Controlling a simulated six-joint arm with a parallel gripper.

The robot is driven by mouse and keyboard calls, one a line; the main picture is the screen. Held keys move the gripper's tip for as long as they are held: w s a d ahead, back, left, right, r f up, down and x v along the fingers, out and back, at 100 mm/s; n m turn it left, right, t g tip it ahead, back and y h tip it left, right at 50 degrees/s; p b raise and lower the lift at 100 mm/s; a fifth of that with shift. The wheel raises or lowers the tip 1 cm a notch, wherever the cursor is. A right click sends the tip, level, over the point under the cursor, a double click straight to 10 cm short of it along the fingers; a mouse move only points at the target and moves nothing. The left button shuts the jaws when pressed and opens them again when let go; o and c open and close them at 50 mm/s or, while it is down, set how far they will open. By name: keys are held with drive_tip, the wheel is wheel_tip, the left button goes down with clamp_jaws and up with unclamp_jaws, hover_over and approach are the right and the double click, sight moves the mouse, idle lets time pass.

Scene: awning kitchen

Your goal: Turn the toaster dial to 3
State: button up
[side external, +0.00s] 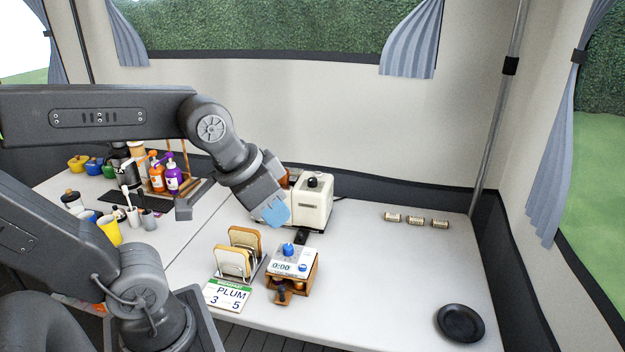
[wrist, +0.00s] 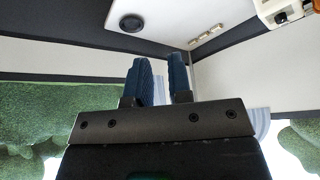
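The cream toaster (side external: 312,207) stands on the counter behind the bread rack. A dark round knob (side external: 313,182) shows at its top; no numbers on it are readable. Part of a cream appliance with a black knob, apparently the toaster, also shows at the top right of the wrist view (wrist: 281,17). My gripper (side external: 275,214) hangs just left of the toaster, its blue fingertips partly overlapping it in the side view. Contact cannot be told. In the wrist view my two blue fingers (wrist: 160,72) stand apart with nothing between them.
Bottles (side external: 165,177) and cups are left. A black plate (side external: 460,322) lies right. The right counter is mostly clear.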

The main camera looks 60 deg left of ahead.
drive_tip(key=o, duration=0.6)
drive_tip(key=w+a+r, duration=0.3)
drive_tip(key=w, duration=0.3)
drive_tip(key=w+a+r+m+g, duration=0.1)
drive_tip(key=w+a+r, duration=0.1)
drive_tip(key=w, duration=0.4)
drive_tip(key=shift+w+a+r+g+y, duration=0.3)
drive_tip(key=shift+a+r+y, duration=0.1)
drive_tip(key=shift+a, duration=0.4)
drive_tip(key=shift+o, duration=0.5)
drive_tip(key=w+a+g, duration=0.1)
drive_tip(key=w+a, duration=0.7)
drive_tip(key=shift+w+a+m, duration=0.15)
drive_tip(key=shift+w+m, duration=0.25)
drive_tip(key=m+g, duration=0.2)
drive_tip(key=g, duration=0.1)
hover_over(312, 179)
wheel_tip(312, 179, down, 14)
drive_tip(key=r, duration=0.1)
drive_tip(key=shift+h, duration=0.4)
wheel_tip(312, 179, down, 14)
drive_tip(key=shift+w+r, duration=0.1)
drive_tip(key=shift+r, duration=0.1)
drive_tip(key=c, duration=0.9)
